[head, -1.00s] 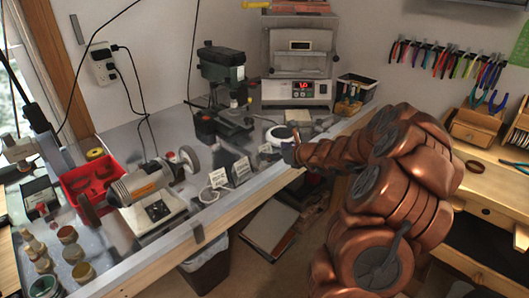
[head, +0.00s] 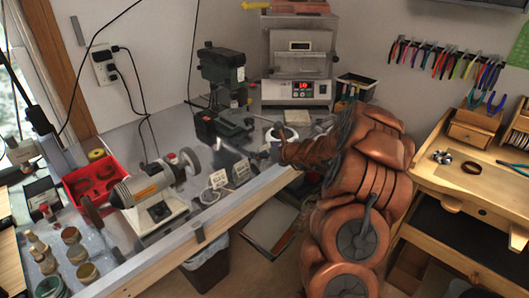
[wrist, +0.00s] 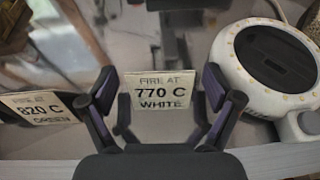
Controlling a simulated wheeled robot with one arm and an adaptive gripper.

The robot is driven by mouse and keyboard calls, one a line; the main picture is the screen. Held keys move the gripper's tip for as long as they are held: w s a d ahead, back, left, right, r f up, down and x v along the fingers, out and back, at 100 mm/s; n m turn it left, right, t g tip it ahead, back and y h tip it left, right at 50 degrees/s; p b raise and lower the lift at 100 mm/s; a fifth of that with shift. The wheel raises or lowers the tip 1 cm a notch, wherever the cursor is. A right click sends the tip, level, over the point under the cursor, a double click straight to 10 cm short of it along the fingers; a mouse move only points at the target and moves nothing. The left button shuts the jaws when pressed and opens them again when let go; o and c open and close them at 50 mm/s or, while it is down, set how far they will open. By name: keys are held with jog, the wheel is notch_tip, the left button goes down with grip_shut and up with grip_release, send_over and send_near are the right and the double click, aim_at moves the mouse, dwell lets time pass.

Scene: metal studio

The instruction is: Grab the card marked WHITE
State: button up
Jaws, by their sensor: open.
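The card marked WHITE (wrist: 160,76) is a small pale card reading "FIRE AT 770 C WHITE". It stands upright in the middle of the wrist view. My gripper (wrist: 160,88) is open, with a dark finger on each side of this card; I cannot tell whether they touch it. A second card marked GREEN (wrist: 38,107), reading 820 C, stands to the left, outside the fingers. In the head view my gripper (head: 252,152) is over the bench, and the WHITE card is not clearly visible there.
A round white device with a dark top (wrist: 275,62) stands close to the right finger. In the head view, two pale cards (head: 218,179) (head: 241,170) stand near the bench's front edge. A grinder (head: 150,190), a drill press (head: 222,75) and a kiln (head: 298,65) stand on the bench.

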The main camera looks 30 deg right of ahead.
jog(key=shift+c, duration=0.4)
jog(key=c, duration=0.7)
